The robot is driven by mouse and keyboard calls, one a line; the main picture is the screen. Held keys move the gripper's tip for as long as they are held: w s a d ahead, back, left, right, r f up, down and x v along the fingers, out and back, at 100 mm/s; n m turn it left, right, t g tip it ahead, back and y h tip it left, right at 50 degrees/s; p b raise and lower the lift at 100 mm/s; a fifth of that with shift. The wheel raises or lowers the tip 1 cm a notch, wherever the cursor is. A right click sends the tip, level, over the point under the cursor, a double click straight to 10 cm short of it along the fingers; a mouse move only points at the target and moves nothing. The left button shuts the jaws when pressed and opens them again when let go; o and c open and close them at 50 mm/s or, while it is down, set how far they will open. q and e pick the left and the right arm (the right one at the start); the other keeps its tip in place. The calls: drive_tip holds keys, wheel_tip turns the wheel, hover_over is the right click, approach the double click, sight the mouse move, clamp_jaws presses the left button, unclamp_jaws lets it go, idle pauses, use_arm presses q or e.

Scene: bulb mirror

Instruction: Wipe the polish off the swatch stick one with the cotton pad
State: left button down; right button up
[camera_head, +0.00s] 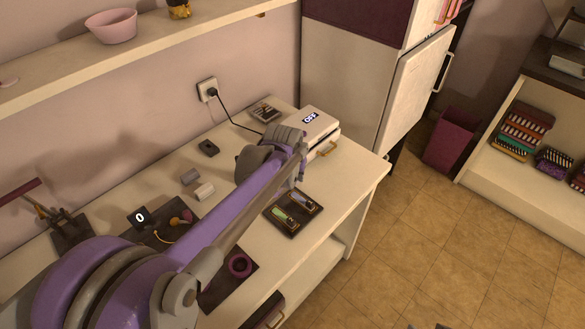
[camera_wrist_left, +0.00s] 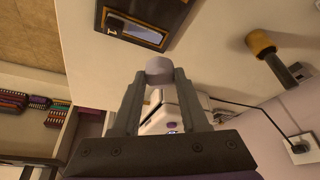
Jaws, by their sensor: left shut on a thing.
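A dark tray (camera_head: 312,208) on the white table holds two swatch sticks side by side, one with green (camera_head: 280,213) on it. In the left wrist view, a dark tray (camera_wrist_left: 166,42) marked "1" lies beyond the fingertips, with a blue-grey stick (camera_wrist_left: 135,29) in it. My left gripper (camera_head: 300,172) is between the tray and a white device. In the left wrist view it is shut on a pale grey rounded thing (camera_wrist_left: 159,70), apparently the cotton pad. The head view hides this pad. Small grey tips at the bottom edge may be my right gripper (camera_head: 426,326).
The white device (camera_head: 314,123) reading "OFF" stands behind the gripper, its cord running to a wall socket (camera_head: 208,89).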

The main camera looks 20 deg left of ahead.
sight(292, 185)
use_arm(q)
drive_tip(key=shift+s+f+b, duration=0.15)
drive_tip(key=shift+f+b, duration=0.4)
drive_tip(key=shift+f, duration=0.2)
wheel_tip(292, 185, down, 2)
drive_tip(key=shift+f+b, duration=0.15)
drive_tip(key=shift+b, duration=0.75)
drive_tip(key=shift+f+b, duration=0.35)
drive_tip(key=shift+f, duration=0.3)
drive_tip(key=shift+f, duration=0.4)
drive_tip(key=shift+d, duration=0.2)
